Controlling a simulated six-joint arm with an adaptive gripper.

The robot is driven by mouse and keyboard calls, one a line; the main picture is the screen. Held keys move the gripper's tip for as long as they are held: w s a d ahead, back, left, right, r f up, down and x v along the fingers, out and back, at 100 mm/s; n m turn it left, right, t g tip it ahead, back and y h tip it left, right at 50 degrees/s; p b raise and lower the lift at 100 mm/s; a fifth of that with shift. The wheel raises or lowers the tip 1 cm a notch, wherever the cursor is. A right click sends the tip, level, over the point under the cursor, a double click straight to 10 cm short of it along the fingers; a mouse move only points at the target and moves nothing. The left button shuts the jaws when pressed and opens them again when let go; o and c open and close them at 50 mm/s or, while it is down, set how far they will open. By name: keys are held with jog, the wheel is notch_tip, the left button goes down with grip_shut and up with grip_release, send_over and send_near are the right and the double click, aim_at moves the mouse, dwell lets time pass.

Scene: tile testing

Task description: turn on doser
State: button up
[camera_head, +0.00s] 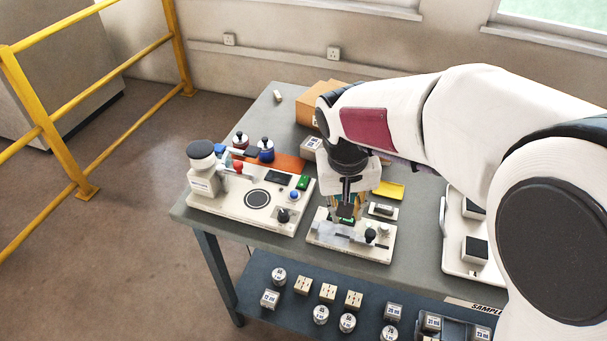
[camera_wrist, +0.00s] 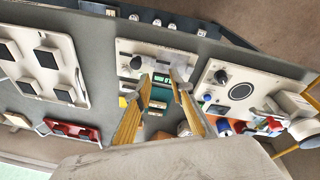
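A smaller white unit (camera_head: 326,238) has a black knob (camera_head: 370,234) and a small green part (camera_wrist: 161,78). I cannot tell which unit is the doser. My gripper (camera_head: 346,217) is open and empty above the smaller unit; its fingers (camera_wrist: 162,80) frame the green part.
Blue-labelled and red-labelled bottles (camera_head: 266,149) stand behind the left unit by an orange mat. A cardboard box (camera_head: 318,97) and yellow tray (camera_head: 389,190) lie farther back. A white tray (camera_head: 456,263) is at right.

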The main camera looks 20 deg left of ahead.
jog(key=w+a+f+m+t, duration=0.1)
jog(key=w+a+f, duration=0.2)
jog(key=a, duration=0.3)
jog(key=w+a+f, duration=0.2)
jog(key=w+a, duration=0.1)
jog(key=a, duration=0.2)
jog(key=m+t, duration=0.1)
jog(key=m, duration=0.2)
send_near(303, 181)
jog(key=shift+s+d, duration=0.2)
jog(key=shift+s, duration=0.15)
jog(key=shift+w+r+m, duration=0.15)
jog(key=shift+m, duration=0.15)
jog(key=shift+x, duration=3.95)
jog(key=shift+w+a, duration=0.1)
